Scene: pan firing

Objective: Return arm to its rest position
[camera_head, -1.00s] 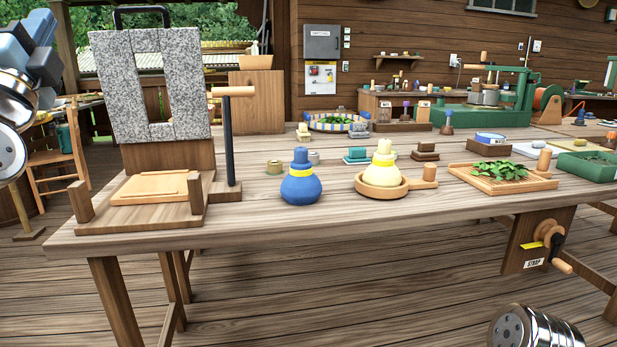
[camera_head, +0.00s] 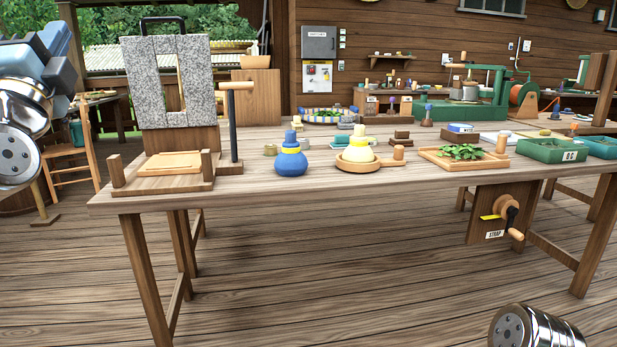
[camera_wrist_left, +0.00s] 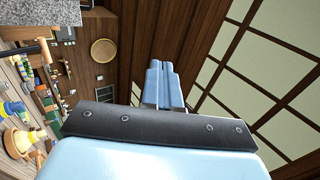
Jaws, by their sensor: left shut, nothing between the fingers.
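My left arm comes in at the left edge of the head view. Its gripper (camera_head: 55,38), with blue-grey parts, is raised at the upper left, apart from the table. In the left wrist view the two blue fingers (camera_wrist_left: 162,84) are together with nothing between them, and the ceiling and walls lie behind them. My right gripper is out of the picture; only a metal arm joint of mine shows at the lower right of the head view.
A wooden workbench (camera_head: 330,196) carries a stone-slab frame (camera_head: 146,85), a blue bottle (camera_head: 290,162), a yellow bottle (camera_head: 358,151) in a round wooden pan, a tray of leaves (camera_head: 425,152) and green boxes (camera_head: 550,150). A wooden chair (camera_head: 90,150) stands near my left arm.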

